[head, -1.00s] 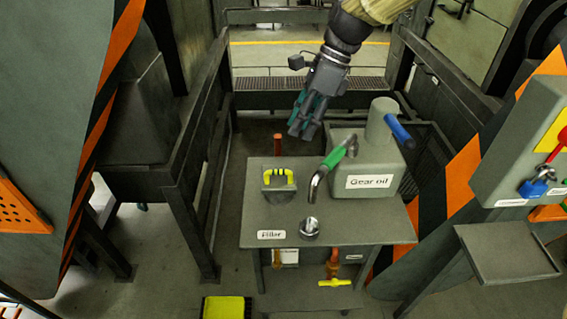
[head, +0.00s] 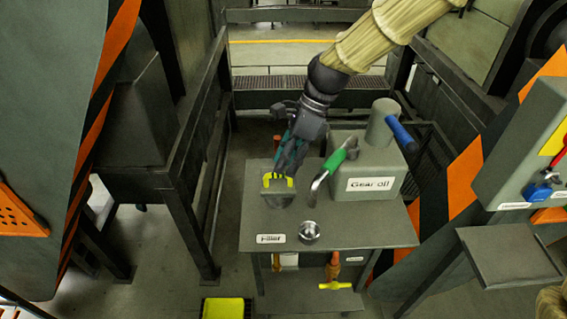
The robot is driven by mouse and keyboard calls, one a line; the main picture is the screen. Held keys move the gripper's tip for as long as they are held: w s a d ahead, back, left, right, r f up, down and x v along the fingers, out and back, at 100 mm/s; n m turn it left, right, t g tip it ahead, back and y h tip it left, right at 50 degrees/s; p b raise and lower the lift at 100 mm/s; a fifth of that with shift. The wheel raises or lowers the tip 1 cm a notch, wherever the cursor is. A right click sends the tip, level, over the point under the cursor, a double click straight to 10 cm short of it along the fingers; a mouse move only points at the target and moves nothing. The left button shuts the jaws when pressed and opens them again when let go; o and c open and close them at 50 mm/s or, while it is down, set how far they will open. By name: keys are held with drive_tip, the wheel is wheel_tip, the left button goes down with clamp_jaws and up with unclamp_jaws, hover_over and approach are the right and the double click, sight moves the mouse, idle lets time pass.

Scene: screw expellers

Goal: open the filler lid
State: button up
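The filler lid (head: 276,199) is a small dark grey plate with a yellow handle (head: 268,180). It lies on the grey tabletop, behind the "Filler" label (head: 270,239). My gripper (head: 284,178) points down over the lid at its handle and hides part of both. The fingers are dark with teal parts. I cannot tell whether they touch the handle or how far apart they are. The lid looks flat on the table.
Right of the lid stand a bent metal spout with a green handle (head: 336,159) and the grey "Gear oil" box (head: 365,176) with a blue handle. A round metal cup (head: 309,232) sits in front. The tabletop's (head: 375,229) front right is clear.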

sight(278, 176)
drive_tip(key=shift+x, duration=1.1)
clamp_jaws()
